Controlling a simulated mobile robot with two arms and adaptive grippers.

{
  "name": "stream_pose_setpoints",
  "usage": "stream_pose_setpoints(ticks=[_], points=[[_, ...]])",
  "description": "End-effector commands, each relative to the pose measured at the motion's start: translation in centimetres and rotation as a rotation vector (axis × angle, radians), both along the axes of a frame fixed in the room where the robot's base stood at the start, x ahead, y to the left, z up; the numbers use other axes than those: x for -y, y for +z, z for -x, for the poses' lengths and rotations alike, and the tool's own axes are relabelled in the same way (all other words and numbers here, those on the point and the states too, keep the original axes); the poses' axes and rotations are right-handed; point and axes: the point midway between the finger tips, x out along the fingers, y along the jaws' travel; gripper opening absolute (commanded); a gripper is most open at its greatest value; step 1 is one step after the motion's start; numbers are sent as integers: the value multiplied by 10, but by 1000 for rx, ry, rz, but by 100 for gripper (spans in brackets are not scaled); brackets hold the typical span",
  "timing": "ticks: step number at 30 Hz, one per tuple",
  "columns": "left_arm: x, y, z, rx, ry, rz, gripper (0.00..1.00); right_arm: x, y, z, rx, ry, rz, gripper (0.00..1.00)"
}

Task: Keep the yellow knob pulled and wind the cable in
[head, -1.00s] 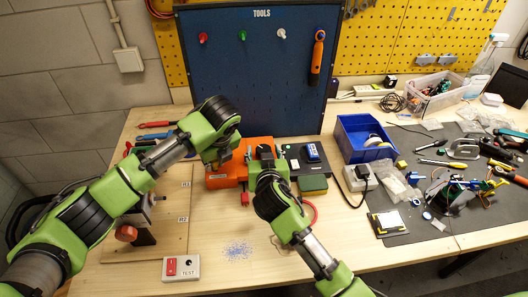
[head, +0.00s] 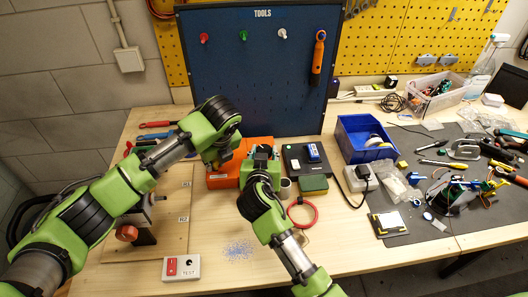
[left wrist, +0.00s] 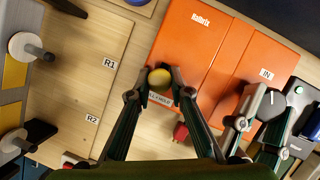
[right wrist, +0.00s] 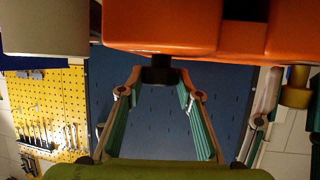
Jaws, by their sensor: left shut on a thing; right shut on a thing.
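The orange box (head: 226,176) stands at the middle of the bench below the blue tool board. In the left wrist view its top (left wrist: 190,50) shows an IN label. My left gripper (left wrist: 160,84) is shut around the round yellow knob (left wrist: 160,77) at the box's front edge. The knob also shows in the right wrist view (right wrist: 296,92). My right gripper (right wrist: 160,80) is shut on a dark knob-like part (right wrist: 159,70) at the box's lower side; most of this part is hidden. A red plug-like piece (left wrist: 181,132) sits just in front of the box.
A red ring-shaped loop (head: 302,226) lies on the wood right of my right arm. A dark unit (head: 293,160) stands right of the box, near a blue bin (head: 350,150). A switch box (head: 181,268) marked TEST lies at the front left.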

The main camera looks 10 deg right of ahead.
Motion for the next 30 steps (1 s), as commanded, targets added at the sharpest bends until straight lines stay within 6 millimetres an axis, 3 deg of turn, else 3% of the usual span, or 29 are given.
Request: stream_pose_setpoints(ticks=[1,3,17,24,30], points=[[-1,-1,1,-4,0,-1,0,0,-1,0,-1,-1,1,35],[-1,-1,1,-4,0,-1,0,0,-1,0,-1,-1,1,49],[-1,-2,1,-4,0,-1,0,2,0,-1,2,21,2,49],[-1,-2,1,-5,1,-2,0,5,1,0,3,141,7,49],[0,-2,1,-5,0,-1,0,-1,15,40,-1,141,-5,49]])
